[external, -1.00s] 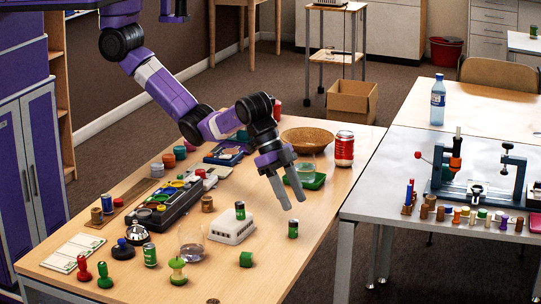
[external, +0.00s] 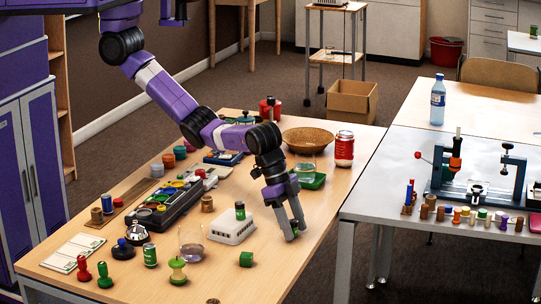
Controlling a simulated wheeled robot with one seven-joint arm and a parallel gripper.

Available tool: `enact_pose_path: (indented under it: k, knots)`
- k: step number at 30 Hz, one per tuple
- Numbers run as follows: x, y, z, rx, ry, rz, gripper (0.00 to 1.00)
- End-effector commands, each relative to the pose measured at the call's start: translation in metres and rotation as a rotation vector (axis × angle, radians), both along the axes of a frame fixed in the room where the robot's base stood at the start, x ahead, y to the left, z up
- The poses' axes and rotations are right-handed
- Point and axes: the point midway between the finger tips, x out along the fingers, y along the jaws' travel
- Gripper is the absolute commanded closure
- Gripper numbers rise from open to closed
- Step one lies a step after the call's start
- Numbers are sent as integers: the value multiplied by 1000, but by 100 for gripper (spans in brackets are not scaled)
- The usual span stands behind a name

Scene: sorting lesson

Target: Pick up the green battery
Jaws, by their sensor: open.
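My gripper (external: 295,233) is low over the right part of the wooden table, fingers pointing down and open. The green battery (external: 295,231) stands at the fingertips, mostly hidden by them; only a sliver of green shows. I cannot tell whether the fingers touch it. A similar dark-and-green battery (external: 240,211) stands upright on the white box (external: 232,231), left of my gripper. Another green cylinder with a pale band (external: 150,255) stands at the front left.
The table's front right is clear.

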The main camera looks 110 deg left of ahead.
Motion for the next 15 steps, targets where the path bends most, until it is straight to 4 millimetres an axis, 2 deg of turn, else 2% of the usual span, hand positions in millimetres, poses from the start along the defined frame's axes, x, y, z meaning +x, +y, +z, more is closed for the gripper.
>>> enact_pose_path:
  k: [5,12,15]
  knots:
    - [0,0,1,0,-1,0,53]
    - [0,0,1,-1,-1,0,100]
    - [0,0,1,-1,-1,0,100]
